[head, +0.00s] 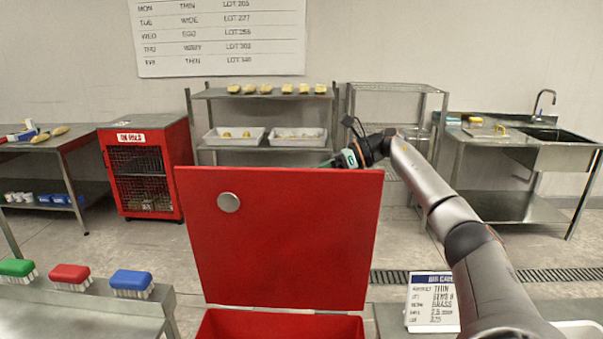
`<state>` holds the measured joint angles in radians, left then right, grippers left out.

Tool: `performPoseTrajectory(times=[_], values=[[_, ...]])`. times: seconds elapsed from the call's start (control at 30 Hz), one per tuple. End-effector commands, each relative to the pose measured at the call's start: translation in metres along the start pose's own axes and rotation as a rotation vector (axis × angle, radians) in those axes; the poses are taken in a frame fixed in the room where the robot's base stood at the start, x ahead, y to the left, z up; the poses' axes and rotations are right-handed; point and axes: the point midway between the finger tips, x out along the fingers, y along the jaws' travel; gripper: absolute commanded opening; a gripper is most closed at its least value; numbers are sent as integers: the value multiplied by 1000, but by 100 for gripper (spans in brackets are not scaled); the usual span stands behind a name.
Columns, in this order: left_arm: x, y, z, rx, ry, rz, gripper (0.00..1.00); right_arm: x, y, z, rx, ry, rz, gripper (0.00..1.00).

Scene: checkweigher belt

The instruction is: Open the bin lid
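The red bin lid (285,240) stands raised, roughly upright, on the red bin (280,325), whose top edge shows at the bottom of the head view. A round grey disc (228,202) sits on the lid's upper left. My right arm reaches up from the lower right, and my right gripper (335,161) is at the lid's top edge near its right corner. The fingers are partly hidden behind the lid, so I cannot tell whether they touch it or are open. My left gripper is not in view.
Brushes in green, red (70,276) and blue (131,281) stand on a steel table at the left. A printed sign (432,301) stands right of the bin. A red mesh cabinet (145,172), steel shelves (268,95) and a sink (560,135) are further back. Open floor lies between.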

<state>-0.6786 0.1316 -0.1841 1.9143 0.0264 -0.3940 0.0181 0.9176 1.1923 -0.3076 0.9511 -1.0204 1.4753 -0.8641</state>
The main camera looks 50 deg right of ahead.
Motion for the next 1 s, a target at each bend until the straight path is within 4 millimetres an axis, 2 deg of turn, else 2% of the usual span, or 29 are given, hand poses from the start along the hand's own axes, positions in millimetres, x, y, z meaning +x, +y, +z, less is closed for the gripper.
performPoseTrajectory(times=[0.6,0.63,0.7,0.87,1.0], values=[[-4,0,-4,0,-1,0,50,-1,-7,1,0,1,-2,0],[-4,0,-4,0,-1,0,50,-1,-7,1,0,0,-1,20],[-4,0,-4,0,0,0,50,-1,-7,1,0,0,-1,27],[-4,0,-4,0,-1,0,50,-1,-7,1,0,0,-1,45],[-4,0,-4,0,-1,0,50,-1,-7,1,0,0,-1,47]])
